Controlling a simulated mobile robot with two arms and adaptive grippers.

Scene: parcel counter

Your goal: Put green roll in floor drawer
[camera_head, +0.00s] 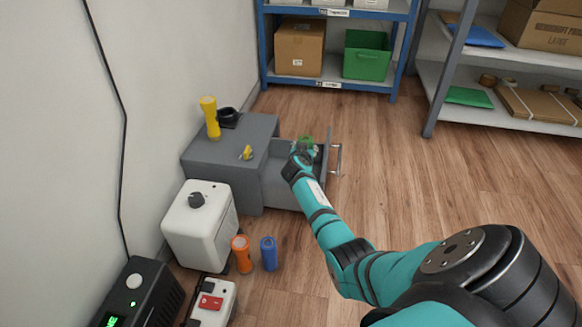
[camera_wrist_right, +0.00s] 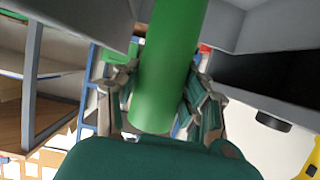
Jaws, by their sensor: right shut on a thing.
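The green roll (camera_wrist_right: 160,85) is between the fingers of my right gripper (camera_wrist_right: 163,105), which is shut on it. In the head view a bit of the green roll (camera_head: 304,140) shows at my right gripper (camera_head: 304,150), mostly hidden by the hand. The gripper is at the open drawer (camera_head: 285,187) of the low grey cabinet (camera_head: 230,153), over or inside its right part; I cannot tell how deep. The drawer front with its handle (camera_head: 337,160) stands pulled out to the right. My left gripper is not in view.
A white box (camera_head: 199,223), an orange cylinder (camera_head: 241,254) and a blue cylinder (camera_head: 269,253) stand in front. Shelves (camera_head: 335,85) are behind. Floor to the right is clear.

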